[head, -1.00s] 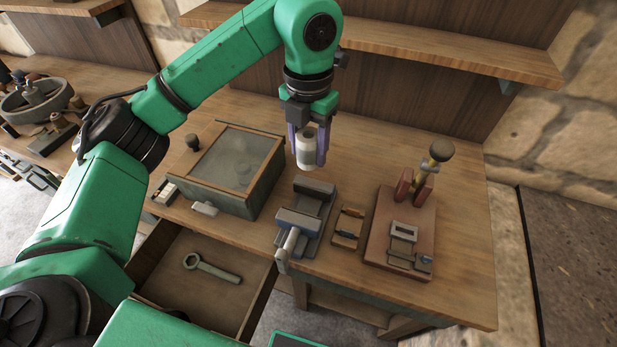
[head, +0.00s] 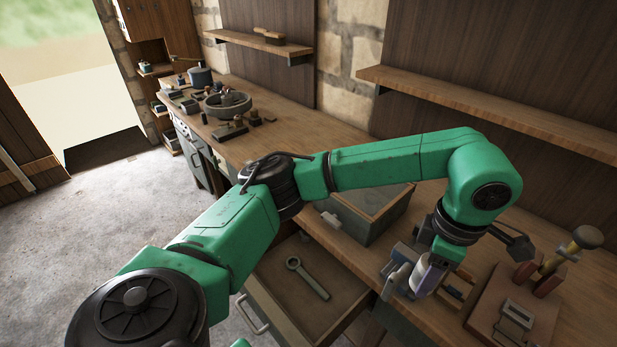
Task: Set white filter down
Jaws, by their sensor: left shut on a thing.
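The white filter (head: 423,283) is a small pale cylinder near the front edge of the workbench. My left gripper (head: 430,275) is shut on it, with one purple-grey finger showing along its side. The filter is tilted in the picture and shows just right of the grey vise (head: 398,272), partly in front of it. I cannot tell whether the filter touches the vise or the bench. The arm hides part of the vise. My right gripper is not in view.
The glass-lidded box (head: 372,212) stands behind my left arm. An open drawer (head: 262,293) holds a wrench (head: 308,278). A reddish board (head: 505,318) with a lever press lies at the right. A wooden shelf (head: 480,105) hangs behind.

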